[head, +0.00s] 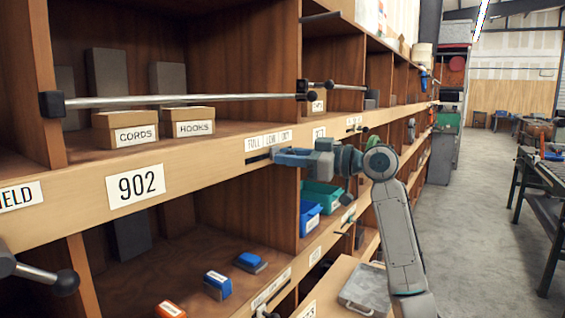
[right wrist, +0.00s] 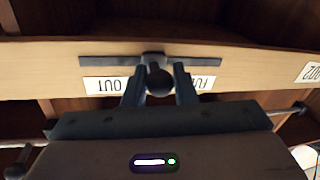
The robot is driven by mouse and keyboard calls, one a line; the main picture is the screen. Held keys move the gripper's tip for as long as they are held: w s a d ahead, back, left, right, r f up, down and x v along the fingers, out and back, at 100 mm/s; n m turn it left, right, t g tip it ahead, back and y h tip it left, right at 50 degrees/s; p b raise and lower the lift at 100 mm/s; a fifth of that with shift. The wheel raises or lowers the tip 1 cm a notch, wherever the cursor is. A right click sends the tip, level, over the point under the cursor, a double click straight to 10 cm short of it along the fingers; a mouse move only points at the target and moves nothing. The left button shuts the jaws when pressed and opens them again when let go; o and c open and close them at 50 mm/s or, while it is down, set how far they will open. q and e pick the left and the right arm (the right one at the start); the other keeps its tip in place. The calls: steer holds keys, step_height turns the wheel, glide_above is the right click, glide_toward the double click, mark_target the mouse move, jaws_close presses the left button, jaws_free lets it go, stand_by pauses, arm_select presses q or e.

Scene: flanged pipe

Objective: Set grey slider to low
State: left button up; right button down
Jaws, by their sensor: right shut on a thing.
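The grey slider (right wrist: 158,82) shows in the right wrist view as a dark round knob on a slot (right wrist: 100,62) in the wooden shelf edge. My right gripper (right wrist: 159,88) has its two fingers on either side of the knob, shut on it. In that upside-down view OUT shows left of the fingers and part of FULL right; the knob and fingers cover the middle of the label. In the head view the label strip (head: 268,141) reads FULL, LOW, OUT above the slot, and my right gripper (head: 277,156) hides the knob. My left gripper is not in view.
A metal bar (head: 190,101) crosses the upper bay in front of the CORDS box (head: 125,128) and HOOKS box (head: 187,121). A 902 sign (head: 135,187) is on the shelf edge. Blue (head: 310,215) and green bins (head: 322,195) sit below my right gripper. The aisle floor is clear.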

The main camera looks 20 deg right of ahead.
steer(key=shift+s+a, duration=0.15)
steer(key=shift+a, duration=0.05)
steer(key=c, duration=1.2)
jaws_free()
steer(key=shift+a, duration=0.1)
steer(key=shift+c, duration=0.2)
steer(key=shift+d, duration=0.2)
steer(key=b+v, duration=0.4)
steer(key=v, duration=0.6)
steer(key=shift+s+d, duration=0.15)
steer(key=shift+s, duration=0.05)
